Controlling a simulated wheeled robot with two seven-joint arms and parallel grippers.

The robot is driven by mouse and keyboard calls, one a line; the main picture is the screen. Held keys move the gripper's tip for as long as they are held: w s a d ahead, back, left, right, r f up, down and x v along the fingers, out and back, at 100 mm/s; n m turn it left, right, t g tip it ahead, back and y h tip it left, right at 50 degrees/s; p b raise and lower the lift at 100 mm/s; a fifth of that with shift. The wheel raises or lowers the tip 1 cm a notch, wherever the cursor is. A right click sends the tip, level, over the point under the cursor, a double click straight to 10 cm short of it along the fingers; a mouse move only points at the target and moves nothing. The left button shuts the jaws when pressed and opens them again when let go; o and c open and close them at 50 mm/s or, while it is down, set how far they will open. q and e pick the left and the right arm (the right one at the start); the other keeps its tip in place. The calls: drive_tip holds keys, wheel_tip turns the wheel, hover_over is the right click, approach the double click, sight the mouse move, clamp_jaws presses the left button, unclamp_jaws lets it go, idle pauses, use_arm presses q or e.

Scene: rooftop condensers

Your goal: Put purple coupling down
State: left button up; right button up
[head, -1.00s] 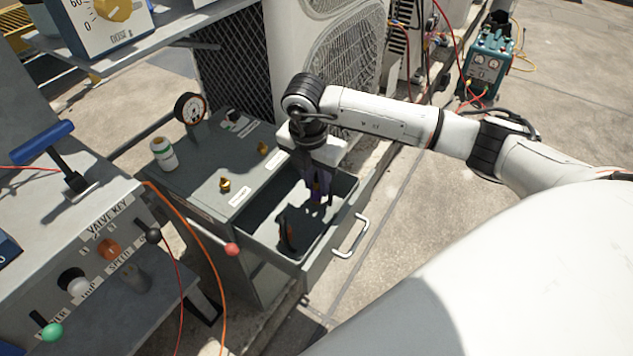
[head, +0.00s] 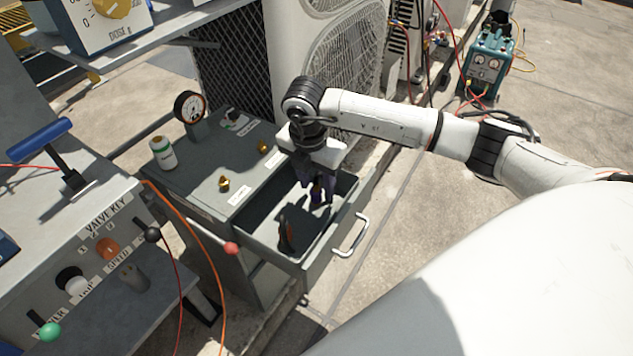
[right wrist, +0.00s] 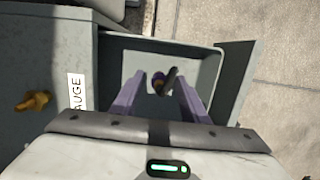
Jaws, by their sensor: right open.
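The purple coupling (right wrist: 158,82), small with a brassy part, shows in the right wrist view inside the open drawer, between and beyond the fingertips. In the head view it is a small dark purple shape (head: 316,191), partly hidden by the fingers. My right gripper (head: 317,196) points down into the drawer (head: 318,258). In the right wrist view its purple-grey fingers (right wrist: 160,98) are apart, with a gap on each side of the coupling. I cannot tell exactly how the coupling rests on the drawer floor. My left gripper is out of view.
A dark tool with an orange part (head: 286,232) stands in the drawer's near end. Brass fittings (head: 224,183), a gauge (head: 190,106) and a white-green can (head: 162,153) are on the cabinet top. An orange hose (head: 205,262) runs past the cabinet's left.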

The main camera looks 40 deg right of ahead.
drive_tip(key=shift+r, duration=0.4)
use_arm(q)
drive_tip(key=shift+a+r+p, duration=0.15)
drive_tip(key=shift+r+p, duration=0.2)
drive_tip(key=shift+p, duration=0.8)
use_arm(e)
wheel_tip(320, 180, up, 12)
drive_tip(key=a, duration=0.1)
drive_tip(key=shift+s+a, duration=0.35)
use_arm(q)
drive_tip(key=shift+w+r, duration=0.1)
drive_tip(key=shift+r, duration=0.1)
